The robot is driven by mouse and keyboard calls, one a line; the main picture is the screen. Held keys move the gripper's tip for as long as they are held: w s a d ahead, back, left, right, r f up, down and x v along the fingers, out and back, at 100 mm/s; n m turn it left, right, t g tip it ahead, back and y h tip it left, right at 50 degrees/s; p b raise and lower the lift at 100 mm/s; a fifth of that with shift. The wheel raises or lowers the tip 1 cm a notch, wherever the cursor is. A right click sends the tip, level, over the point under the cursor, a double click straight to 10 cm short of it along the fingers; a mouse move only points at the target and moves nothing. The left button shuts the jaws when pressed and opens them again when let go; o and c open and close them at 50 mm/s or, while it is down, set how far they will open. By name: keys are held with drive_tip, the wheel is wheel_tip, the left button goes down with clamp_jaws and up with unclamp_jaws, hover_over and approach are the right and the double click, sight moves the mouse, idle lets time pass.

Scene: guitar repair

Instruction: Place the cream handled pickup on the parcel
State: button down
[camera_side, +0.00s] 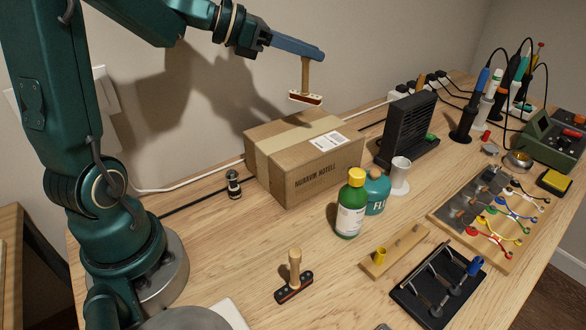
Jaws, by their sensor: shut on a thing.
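My gripper (315,57) is shut on the wooden handle of the cream handled pickup (305,98). The pickup hangs below the jaws with its handle roughly upright. Its bar has a pale cream face and a dark reddish lower edge. It appears in the air above the parcel (287,182), apart from it. The parcel is a closed brown cardboard box with a tape strip and a white label on top. Its top looks bare apart from these. A second handled pickup (294,288), with a dark bar, stands on the bench in front.
A green bottle with a yellow cap (351,205) and a teal flux bottle (376,192) stand right of the parcel. A black fan unit (407,130) is behind them. A small dark cylinder (234,185) stands left. Bare bench (215,235) lies in front of the parcel.

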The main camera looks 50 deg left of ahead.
sight(305, 94)
drive_tip(key=shift+f, duration=3.4)
drive_tip(key=c, duration=0.8)
unclamp_jaws()
drive_tip(key=shift+f, duration=0.15)
